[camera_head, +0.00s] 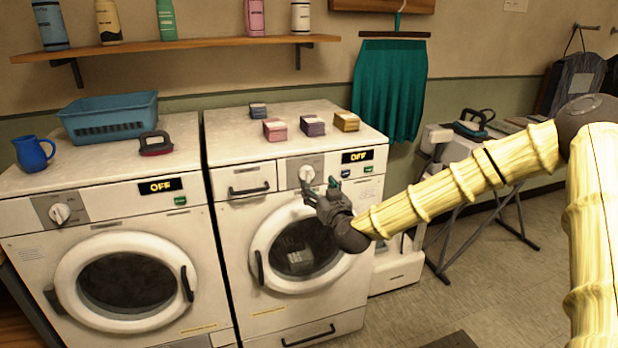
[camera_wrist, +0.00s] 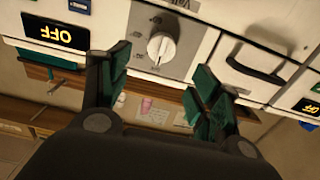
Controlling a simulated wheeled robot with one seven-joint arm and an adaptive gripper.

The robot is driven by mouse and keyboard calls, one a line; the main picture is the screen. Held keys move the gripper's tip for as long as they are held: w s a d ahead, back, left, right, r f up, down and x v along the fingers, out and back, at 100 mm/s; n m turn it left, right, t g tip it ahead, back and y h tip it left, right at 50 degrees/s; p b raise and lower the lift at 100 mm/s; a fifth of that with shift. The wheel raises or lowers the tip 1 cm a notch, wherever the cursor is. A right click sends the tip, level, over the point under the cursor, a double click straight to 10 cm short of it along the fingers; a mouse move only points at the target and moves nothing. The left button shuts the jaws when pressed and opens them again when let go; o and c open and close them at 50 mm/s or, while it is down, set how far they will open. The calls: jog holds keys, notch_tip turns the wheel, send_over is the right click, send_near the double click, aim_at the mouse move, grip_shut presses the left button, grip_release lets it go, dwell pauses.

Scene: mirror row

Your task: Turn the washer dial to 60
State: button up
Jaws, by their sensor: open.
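The right machine (camera_head: 235,215) has a detergent drawer (camera_head: 250,183), a round dial (camera_head: 306,173) on a grey plate and a display (camera_head: 357,156) reading OFF. My gripper (camera_head: 320,187) is open and empty in front of this machine, its fingertips just below and right of the dial. In the wrist view, which is upside down, the pale dial (camera_wrist: 161,47) shows between the open fingers of my gripper (camera_wrist: 158,85), apart from them. The left machine (camera_head: 30,245) also has a dial (camera_head: 60,214) and an OFF display (camera_head: 157,187).
A blue basket (camera_head: 110,117), a blue jug (camera_head: 33,153) and a dark red iron-like object (camera_head: 156,144) stand on the left machine. Several small boxes (camera_head: 312,125) lie on the right machine. An ironing board (camera_head: 490,165) stands to the right. A shelf (camera_head: 175,46) with bottles hangs above.

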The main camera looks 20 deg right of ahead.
aim_at(309, 175)
jog(key=w+p, duration=0.1)
jog(key=w, duration=0.7)
jog(key=shift+w+a, duration=0.15)
jog(key=shift+w, duration=0.25)
jog(key=shift+c, duration=0.3)
jog(key=c, duration=0.9)
